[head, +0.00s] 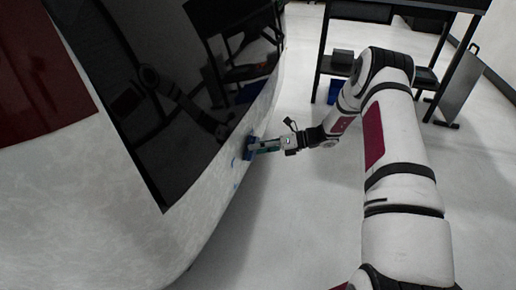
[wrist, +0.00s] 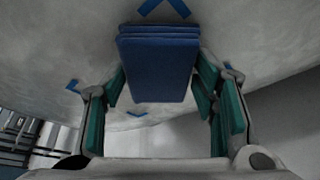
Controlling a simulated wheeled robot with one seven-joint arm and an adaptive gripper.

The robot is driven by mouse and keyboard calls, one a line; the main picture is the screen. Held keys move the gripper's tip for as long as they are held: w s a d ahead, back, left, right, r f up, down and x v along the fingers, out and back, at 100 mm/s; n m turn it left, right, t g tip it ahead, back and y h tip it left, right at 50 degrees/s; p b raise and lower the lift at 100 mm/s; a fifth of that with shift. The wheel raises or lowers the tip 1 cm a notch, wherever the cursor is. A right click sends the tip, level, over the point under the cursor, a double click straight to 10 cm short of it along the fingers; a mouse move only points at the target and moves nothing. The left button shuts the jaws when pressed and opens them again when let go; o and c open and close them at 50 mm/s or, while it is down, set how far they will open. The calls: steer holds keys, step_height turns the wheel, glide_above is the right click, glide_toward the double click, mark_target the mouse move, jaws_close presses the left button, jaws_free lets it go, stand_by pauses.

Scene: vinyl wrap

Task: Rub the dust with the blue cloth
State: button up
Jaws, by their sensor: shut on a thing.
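My gripper (wrist: 160,100) is shut on the blue cloth (wrist: 158,62), a folded block between its two green-padded fingers in the wrist view. In the head view the gripper (head: 266,146) reaches left to the pale car body, with the cloth (head: 249,148) at the body's surface below the dark window. I cannot tell whether the cloth presses on the surface. Blue tape marks (wrist: 164,8) show on the body around the cloth. Pale mottled dust covers the car body (head: 80,215); the part behind the cloth is hidden.
The dark glossy window (head: 165,100) lies above the cloth and mirrors the arm. A dark red panel (head: 40,75) is at the upper left. A black shelf (head: 395,12) stands at the back right. The pale floor (head: 290,225) between the body and my arm is clear.

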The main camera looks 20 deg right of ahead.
steer(key=shift+s+d+p, duration=0.25)
steer(key=shift+s+d, duration=0.7)
steer(key=shift+d, duration=0.2)
steer(key=shift+s+d+p, duration=0.25)
steer(key=shift+s+d, duration=0.7)
steer(key=shift+d, duration=0.2)
steer(key=shift+s+d, duration=0.95)
steer(key=shift+d, duration=0.25)
